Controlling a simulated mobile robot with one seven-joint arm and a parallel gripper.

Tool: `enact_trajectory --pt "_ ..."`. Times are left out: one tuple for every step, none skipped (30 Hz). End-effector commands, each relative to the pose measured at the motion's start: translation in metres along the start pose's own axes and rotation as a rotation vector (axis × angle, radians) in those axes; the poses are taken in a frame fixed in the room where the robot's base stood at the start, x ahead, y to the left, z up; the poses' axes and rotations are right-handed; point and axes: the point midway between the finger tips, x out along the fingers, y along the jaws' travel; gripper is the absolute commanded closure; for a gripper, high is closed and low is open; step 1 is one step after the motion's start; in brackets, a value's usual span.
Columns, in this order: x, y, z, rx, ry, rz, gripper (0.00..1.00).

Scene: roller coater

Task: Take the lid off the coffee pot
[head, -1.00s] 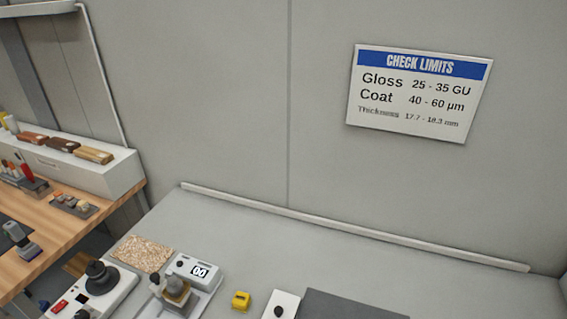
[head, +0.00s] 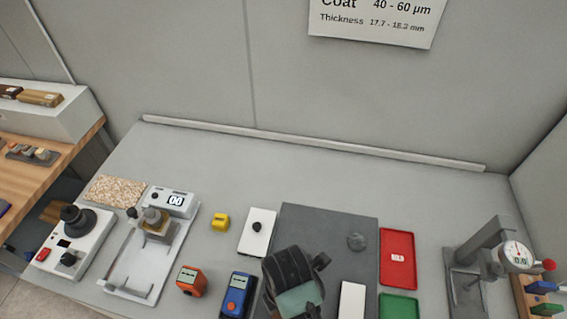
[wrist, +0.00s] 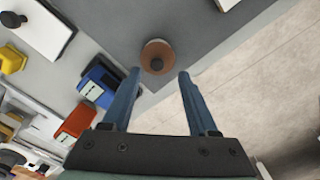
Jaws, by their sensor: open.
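In the wrist view, a round brown thing with a dark knob (wrist: 157,57) shows from above near the bench edge. It looks like the lidded top of a pot; whether it is the coffee pot is not clear, and its sides are hidden. My gripper (wrist: 159,74) is open and empty. Its two blue fingers point toward the round thing, which shows just beyond and between the tips. I cannot tell the height gap. In the head view, my dark wrist hides the fingers, and I cannot make out the pot there.
A blue meter (head: 237,294) and an orange meter (head: 191,281) stand left of my wrist. A dark mat (head: 315,225) lies behind it, with red (head: 397,257) and green (head: 398,307) trays to its right. A dial gauge stand (head: 488,255) is farther right. The bench's back is clear.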

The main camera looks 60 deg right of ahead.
Motion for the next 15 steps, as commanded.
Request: enact_trajectory --pt "0.004 0.000 -0.001 -0.001 0.000 -0.004 0.40" --pt "0.007 0.000 -0.001 -0.001 0.000 -0.005 0.40" --pt "0.012 0.001 -0.002 0.000 0.000 -0.005 0.40" --pt "0.016 0.002 -0.002 0.000 0.001 -0.005 0.40" --pt "0.020 0.002 -0.003 0.000 0.001 -0.005 0.40" --pt "0.025 0.003 -0.003 0.000 0.000 -0.004 0.40" --pt "0.030 0.003 -0.003 0.000 0.000 -0.005 0.40" --pt "0.033 0.003 -0.003 0.000 0.000 -0.003 0.40" --pt "0.038 0.003 -0.003 0.000 0.000 -0.004 0.40" --pt "0.040 0.003 -0.003 0.000 0.000 -0.002 0.40" --pt "0.042 0.003 -0.003 -0.001 0.000 -0.002 0.40" --pt "0.044 0.003 -0.003 -0.001 0.000 -0.002 0.40" --pt "0.045 0.003 -0.003 -0.001 0.000 -0.001 0.40" --pt "0.046 0.003 -0.003 -0.001 -0.001 0.000 0.40" --pt "0.046 0.003 -0.003 -0.001 -0.001 0.000 0.40"
